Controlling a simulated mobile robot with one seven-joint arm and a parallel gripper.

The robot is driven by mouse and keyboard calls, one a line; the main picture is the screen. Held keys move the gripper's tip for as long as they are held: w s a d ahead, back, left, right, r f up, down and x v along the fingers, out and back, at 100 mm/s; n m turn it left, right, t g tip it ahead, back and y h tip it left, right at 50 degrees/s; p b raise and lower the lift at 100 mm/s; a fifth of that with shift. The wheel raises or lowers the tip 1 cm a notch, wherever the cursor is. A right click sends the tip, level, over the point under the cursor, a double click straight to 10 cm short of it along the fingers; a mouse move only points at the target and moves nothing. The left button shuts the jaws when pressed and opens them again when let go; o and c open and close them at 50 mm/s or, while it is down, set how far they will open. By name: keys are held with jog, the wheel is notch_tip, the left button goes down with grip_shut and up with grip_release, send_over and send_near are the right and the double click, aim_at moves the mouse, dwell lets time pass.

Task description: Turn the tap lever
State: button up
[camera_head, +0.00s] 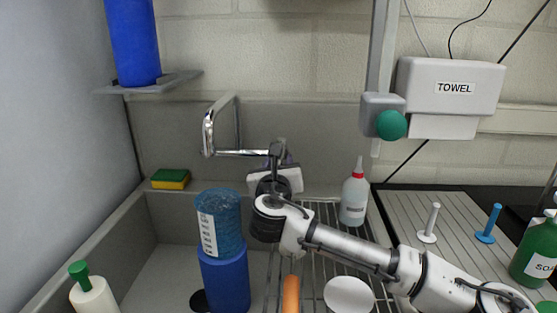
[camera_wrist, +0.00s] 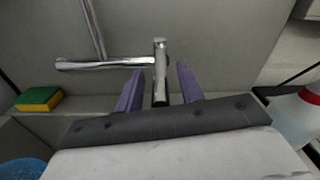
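The chrome tap stands at the back wall of the sink, with its bent spout (camera_head: 208,132) and a horizontal bar (camera_head: 240,153). In the wrist view the bar (camera_wrist: 100,64) runs to an upright chrome lever (camera_wrist: 160,85). My gripper (camera_wrist: 160,68) has two purple fingers, one on each side of the lever. The fingers are apart, with a visible gap between the lever and each finger. In the head view my gripper (camera_head: 281,160) is at the right end of the tap bar, and my wrist hides part of it.
A blue bottle (camera_head: 225,280) stands in the sink left of my arm. A sponge (camera_head: 170,179) lies on the left ledge, also in the wrist view (camera_wrist: 39,99). A white red-capped bottle (camera_head: 354,200) stands close on the right. A towel box (camera_head: 450,85) hangs above.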

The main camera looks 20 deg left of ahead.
jog(key=shift+w, duration=0.25)
grip_shut()
dwell(0.3)
jog(key=w+d+n+g+y+p, duration=0.2)
jog(key=w+d+n+g+y, duration=0.1)
jog(key=y, duration=0.5)
jog(key=shift+d+n+g, duration=0.9)
jog(key=shift+d+n, duration=0.3)
jog(key=shift+n, duration=0.3)
jog(key=shift+w, duration=0.1)
